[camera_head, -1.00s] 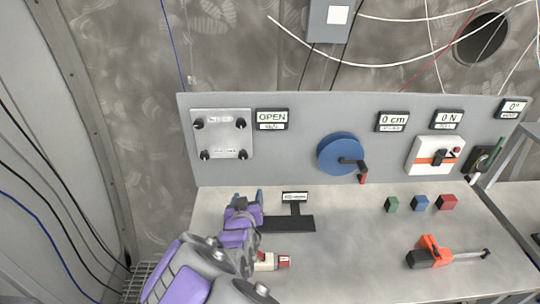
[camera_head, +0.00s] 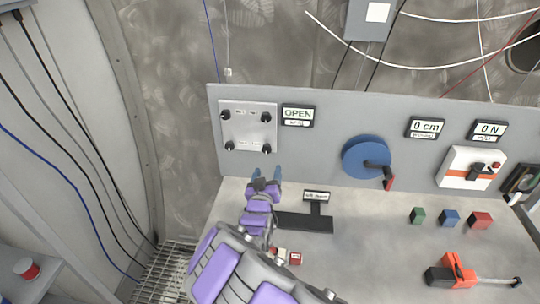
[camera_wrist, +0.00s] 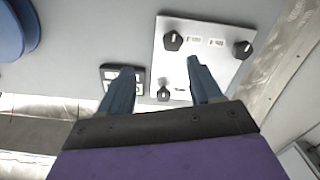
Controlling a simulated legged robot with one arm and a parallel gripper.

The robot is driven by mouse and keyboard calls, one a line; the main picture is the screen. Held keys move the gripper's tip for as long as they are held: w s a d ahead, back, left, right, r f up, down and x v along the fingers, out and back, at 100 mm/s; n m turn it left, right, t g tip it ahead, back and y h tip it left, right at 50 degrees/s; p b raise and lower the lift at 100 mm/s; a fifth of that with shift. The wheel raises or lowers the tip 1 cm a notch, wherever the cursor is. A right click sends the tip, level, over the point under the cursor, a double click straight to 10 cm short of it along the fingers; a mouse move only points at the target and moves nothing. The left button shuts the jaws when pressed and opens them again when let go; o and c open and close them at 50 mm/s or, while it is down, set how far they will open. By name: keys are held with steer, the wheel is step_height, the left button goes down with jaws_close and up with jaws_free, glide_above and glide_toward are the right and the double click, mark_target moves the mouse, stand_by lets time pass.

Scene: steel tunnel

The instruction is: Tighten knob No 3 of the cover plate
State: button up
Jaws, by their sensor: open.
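The cover plate (camera_head: 248,131) is a pale square on the grey panel, with black knobs at its corners: upper left (camera_head: 225,115), upper right (camera_head: 266,117), lower left (camera_head: 229,146) and lower right (camera_head: 266,149). Their numbers are too small to read. My gripper (camera_head: 266,174) is open and empty, just below the lower right knob in the head view, apart from the plate. In the wrist view the plate (camera_wrist: 205,60) appears turned over, beyond the open fingers (camera_wrist: 160,68). Three knobs show there; my right-hand finger covers part of the plate.
The OPEN display (camera_head: 298,115) sits right of the plate. A blue wheel (camera_head: 364,157) with a crank handle is farther right. A black T-shaped piece (camera_head: 305,222), small coloured blocks (camera_head: 449,218) and an orange tool (camera_head: 458,272) lie on the bench.

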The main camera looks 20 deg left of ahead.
mark_target(263, 152)
steer(key=shift+w+a+f+b, duration=0.15)
steer(key=shift+w+a, duration=0.8)
steer(key=shift+w, duration=0.7)
steer(key=shift+w+a+f+b, duration=0.15)
steer(key=shift+w+a, duration=0.75)
steer(key=shift+w, duration=0.8)
steer(key=shift+w+a+f+b, duration=0.15)
steer(key=shift+w+a, duration=0.8)
steer(key=shift+w, duration=0.7)
steer(key=shift+c, duration=0.5)
steer(key=shift+d+r, duration=0.2)
steer(key=shift+d, duration=0.6)
steer(key=c, duration=0.5)
steer(key=shift+s+a, duration=0.1)
steer(key=shift+a, duration=0.15)
steer(key=c, duration=0.4)
